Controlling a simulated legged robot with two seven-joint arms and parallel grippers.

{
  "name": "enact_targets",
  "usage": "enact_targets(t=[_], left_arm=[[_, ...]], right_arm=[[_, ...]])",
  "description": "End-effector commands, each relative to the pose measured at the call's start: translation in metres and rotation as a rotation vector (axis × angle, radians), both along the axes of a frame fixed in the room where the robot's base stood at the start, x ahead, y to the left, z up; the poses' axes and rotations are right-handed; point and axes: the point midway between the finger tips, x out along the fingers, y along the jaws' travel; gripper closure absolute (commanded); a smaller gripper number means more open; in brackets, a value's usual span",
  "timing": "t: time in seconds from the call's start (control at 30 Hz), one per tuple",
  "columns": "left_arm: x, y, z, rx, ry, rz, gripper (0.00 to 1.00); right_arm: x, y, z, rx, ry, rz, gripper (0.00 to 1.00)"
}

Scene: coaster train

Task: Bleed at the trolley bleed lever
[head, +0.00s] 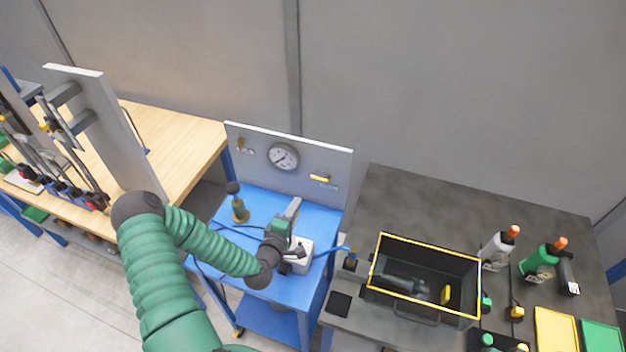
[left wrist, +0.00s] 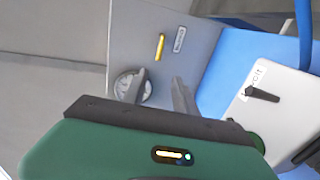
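The blue trolley (head: 262,206) has a grey upright panel with a round gauge (head: 283,156). A small lever (head: 241,144) is at the panel's left and a yellow lever (head: 319,178) at its right, each by a label too small to read. My left gripper (head: 293,208) is over the trolley top, in front of the panel and apart from the yellow lever. It appears empty; its finger gap is unclear. My right gripper is out of view.
A white box (head: 301,254) with a black handle (left wrist: 262,94) stands on the trolley beneath my left wrist. A brass fitting with a dark knob (head: 238,208) stands left. The dark bench (head: 400,200) at right holds a yellow-rimmed black bin (head: 428,252) and bottles (head: 497,248).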

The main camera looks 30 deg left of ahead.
Motion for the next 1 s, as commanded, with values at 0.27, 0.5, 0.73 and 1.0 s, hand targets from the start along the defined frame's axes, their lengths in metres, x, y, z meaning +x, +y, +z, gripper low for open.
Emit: enact_targets(t=[0.27, 0.5, 0.73, 1.0], left_arm=[[0.066, 0.013, -0.009, 0.002, 0.001, -0.003, 0.66], [0.121, 0.027, -0.023, 0.002, 0.002, -0.004, 0.66], [0.144, 0.034, -0.029, 0.001, 0.003, -0.003, 0.66], [0.145, 0.033, -0.030, 0.001, 0.003, -0.005, 0.68]], right_arm=[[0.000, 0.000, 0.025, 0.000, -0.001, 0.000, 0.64], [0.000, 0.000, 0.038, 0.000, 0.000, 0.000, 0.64], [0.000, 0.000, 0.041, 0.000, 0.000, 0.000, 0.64], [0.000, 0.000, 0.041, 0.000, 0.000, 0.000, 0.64]])
